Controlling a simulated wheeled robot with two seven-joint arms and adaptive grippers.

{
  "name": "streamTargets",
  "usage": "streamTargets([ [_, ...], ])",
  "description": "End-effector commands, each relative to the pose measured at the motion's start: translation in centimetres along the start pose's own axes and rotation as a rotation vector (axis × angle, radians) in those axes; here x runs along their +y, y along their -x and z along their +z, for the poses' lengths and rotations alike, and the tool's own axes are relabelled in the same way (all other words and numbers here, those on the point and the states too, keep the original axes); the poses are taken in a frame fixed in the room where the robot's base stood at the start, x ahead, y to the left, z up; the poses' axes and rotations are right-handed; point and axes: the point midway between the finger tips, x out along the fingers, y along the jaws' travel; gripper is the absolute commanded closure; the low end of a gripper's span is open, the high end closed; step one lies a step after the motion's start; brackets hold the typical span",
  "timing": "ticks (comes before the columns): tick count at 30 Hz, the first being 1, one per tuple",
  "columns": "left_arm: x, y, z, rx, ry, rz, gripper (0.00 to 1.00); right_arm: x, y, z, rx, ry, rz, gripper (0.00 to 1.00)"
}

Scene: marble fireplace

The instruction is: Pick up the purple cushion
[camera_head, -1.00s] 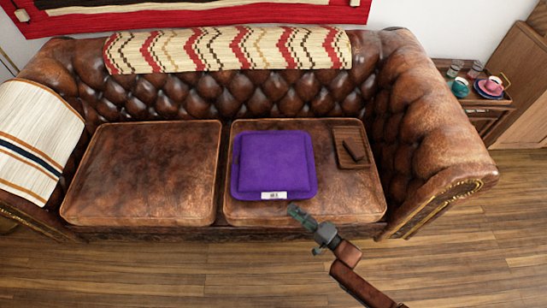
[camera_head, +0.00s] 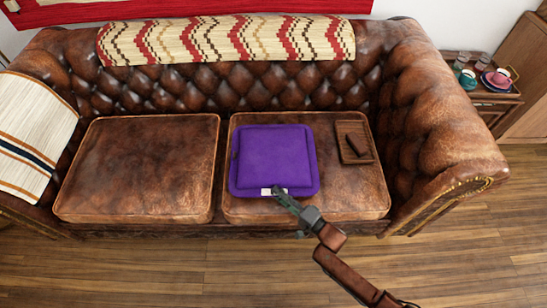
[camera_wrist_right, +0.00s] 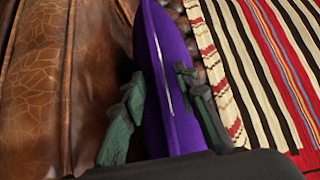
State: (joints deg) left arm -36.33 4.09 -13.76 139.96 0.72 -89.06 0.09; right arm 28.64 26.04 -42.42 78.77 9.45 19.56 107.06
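The purple cushion (camera_head: 272,157) lies on the right seat of the brown leather sofa, with a small white label at its front edge. In the right wrist view the cushion (camera_wrist_right: 160,75) runs between the two dark green fingers of my right gripper (camera_wrist_right: 155,105). The fingers are apart, one on each side of the cushion's edge, and a gap shows beside the left finger. I cannot tell whether either finger touches it. My left gripper is not in view.
A wooden tray (camera_head: 346,154) with a dark object lies right of the cushion on the same seat. The left seat (camera_head: 137,165) is bare. A side table with cups (camera_head: 467,78) stands at the right.

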Motion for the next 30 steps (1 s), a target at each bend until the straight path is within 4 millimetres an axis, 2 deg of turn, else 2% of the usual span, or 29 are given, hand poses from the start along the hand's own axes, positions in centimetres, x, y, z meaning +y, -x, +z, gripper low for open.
streamTargets([
  [4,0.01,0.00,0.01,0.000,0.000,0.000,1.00,-0.04,0.02,-0.02,0.000,0.000,0.000,0.72],
  [16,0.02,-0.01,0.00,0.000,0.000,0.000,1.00,-0.01,0.06,-0.03,0.000,0.000,0.000,1.00],
  [30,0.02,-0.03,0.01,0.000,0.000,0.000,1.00,0.03,0.08,-0.03,0.000,0.000,0.001,1.00],
])
